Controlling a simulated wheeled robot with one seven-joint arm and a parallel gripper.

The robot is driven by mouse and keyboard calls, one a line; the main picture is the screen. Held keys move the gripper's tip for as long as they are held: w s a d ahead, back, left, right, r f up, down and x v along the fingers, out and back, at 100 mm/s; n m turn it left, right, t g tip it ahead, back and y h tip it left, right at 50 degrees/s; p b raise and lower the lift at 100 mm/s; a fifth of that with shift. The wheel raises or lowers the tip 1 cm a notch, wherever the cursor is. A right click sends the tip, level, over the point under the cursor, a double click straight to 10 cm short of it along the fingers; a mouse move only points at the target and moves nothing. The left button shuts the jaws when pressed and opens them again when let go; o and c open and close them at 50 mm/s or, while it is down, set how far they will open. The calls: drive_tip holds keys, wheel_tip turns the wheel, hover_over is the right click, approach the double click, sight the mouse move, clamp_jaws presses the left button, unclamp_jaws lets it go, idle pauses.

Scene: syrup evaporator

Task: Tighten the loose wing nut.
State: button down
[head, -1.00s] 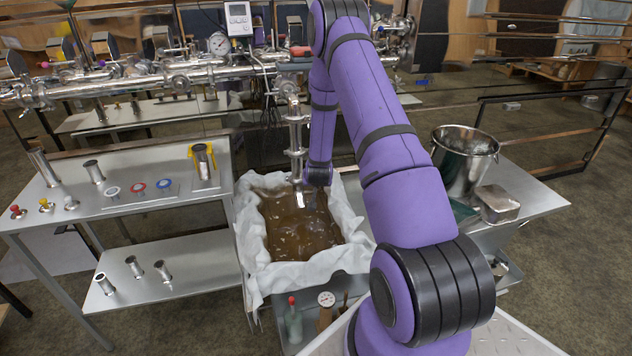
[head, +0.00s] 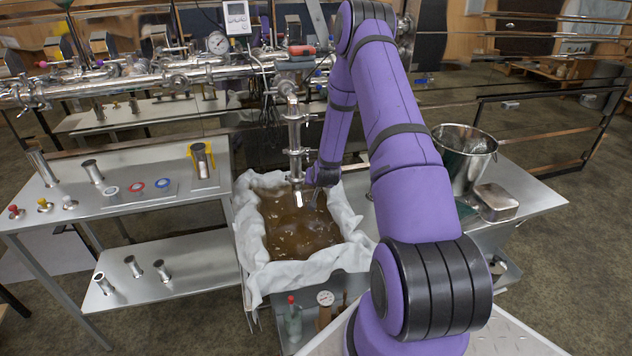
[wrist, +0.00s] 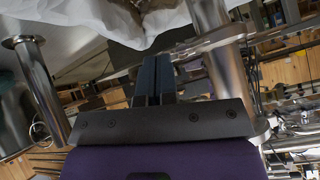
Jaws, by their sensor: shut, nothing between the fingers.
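My gripper (wrist: 153,75) points away from the wrist camera with its two dark fingers closed together and nothing between them. In the head view my gripper (head: 314,196) is low over the cloth-lined tub, just right of the lower end of the vertical steel pipe (head: 295,140). The pipe has clamp joints along it. In the wrist view the pipe (wrist: 228,75) stands right of the fingers, with a clamp flange (wrist: 218,38) around it. The fingers look apart from the pipe. I cannot make out the loose wing nut in either view.
The tub of brown liquid has a white cloth liner (head: 257,272) below the pipe. A steel pipe line (head: 150,82) crosses behind.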

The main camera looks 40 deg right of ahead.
drive_tip(key=m+t+y, duration=0.1)
drive_tip(key=f+m+t+y, duration=0.1)
drive_tip(key=t, duration=0.1)
drive_tip(key=f+m+t+y, duration=0.1)
drive_tip(key=shift+s+d+f+y, duration=0.15)
drive_tip(key=shift+s+d+y, duration=0.15)
drive_tip(key=shift+y, duration=0.1)
idle(0.6)
drive_tip(key=shift+f+m+t+y, duration=0.45)
drive_tip(key=shift+m+t, duration=0.35)
drive_tip(key=shift+t, duration=0.2)
drive_tip(key=shift+w+a+f+m+t+y, duration=0.1)
drive_tip(key=shift+f+m+t+y, duration=0.15)
drive_tip(key=shift+m+t, duration=0.25)
drive_tip(key=shift+w+a+f+m+t+y, duration=0.15)
drive_tip(key=shift+m+t+y, duration=0.2)
drive_tip(key=shift+t, duration=0.25)
idle(0.5)
drive_tip(key=shift+f, duration=0.25)
idle(1.5)
idle(0.4)
